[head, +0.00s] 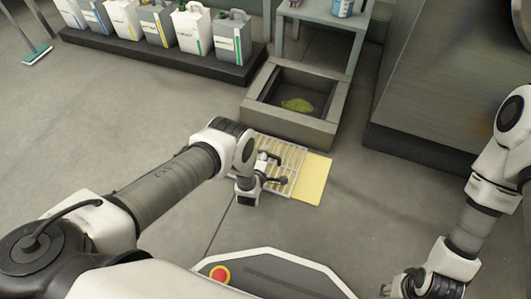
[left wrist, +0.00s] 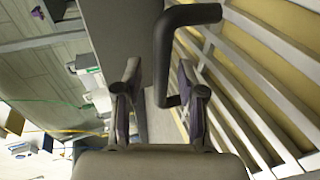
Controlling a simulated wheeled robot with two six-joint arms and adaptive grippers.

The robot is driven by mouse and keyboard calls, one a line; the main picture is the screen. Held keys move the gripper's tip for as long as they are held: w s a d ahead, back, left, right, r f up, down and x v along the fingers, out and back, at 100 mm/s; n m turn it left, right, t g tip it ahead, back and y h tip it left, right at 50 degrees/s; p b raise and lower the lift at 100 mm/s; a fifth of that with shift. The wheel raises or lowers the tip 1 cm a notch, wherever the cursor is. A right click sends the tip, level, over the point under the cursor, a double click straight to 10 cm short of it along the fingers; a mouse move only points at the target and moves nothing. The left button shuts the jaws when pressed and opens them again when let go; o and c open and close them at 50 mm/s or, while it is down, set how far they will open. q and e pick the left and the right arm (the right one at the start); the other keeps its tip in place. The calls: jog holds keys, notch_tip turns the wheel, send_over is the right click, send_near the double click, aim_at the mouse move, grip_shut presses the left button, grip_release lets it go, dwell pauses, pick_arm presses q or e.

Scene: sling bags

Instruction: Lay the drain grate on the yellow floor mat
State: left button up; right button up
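The drain grate (head: 292,163), with pale slats, lies over the yellow floor mat (head: 313,181). Yellow shows between its slats, and the mat's right part is bare. In the left wrist view the slats (left wrist: 262,82) cross the right side above yellow. A dark bent grate handle (left wrist: 163,55) rises there. My left gripper (left wrist: 160,95) is open, its fingers apart around the handle's upright bar. In the head view my left gripper (head: 262,182) is over the grate's near left part and hides some of it. My right gripper (head: 392,290) is low at the bottom right, its fingers unclear.
An open floor pit (head: 322,131) with a grey rim and a green leaf-like thing inside lies just behind the mat. A grey table (head: 325,17) stands behind it.

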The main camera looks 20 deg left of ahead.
pick_arm(q)
jog(key=p+v, duration=0.2)
jog(key=v, duration=0.3)
jog(key=p+v, duration=0.3)
jog(key=v, duration=0.2)
jog(key=shift+r, duration=0.25)
jog(key=shift+s+d, duration=0.1)
jog(key=shift+s, duration=0.4)
jog(key=s+a+r+m+g, duration=0.1)
jog(key=s+r+m+g, duration=0.3)
jog(key=s, duration=0.4)
jog(key=s+a+r+m+g+h, duration=0.1)
jog(key=s+a+r+m+g, duration=0.1)
jog(key=s+r+m+g, duration=0.3)
jog(key=s+a+r+m+g, duration=0.2)
jog(key=s+r+m+g, duration=0.3)
jog(key=s+m, duration=0.4)
jog(key=s+r, duration=0.1)
jog(key=s, duration=0.2)
jog(key=shift+s+a, duration=0.25)
jog(key=shift+s, duration=0.05)
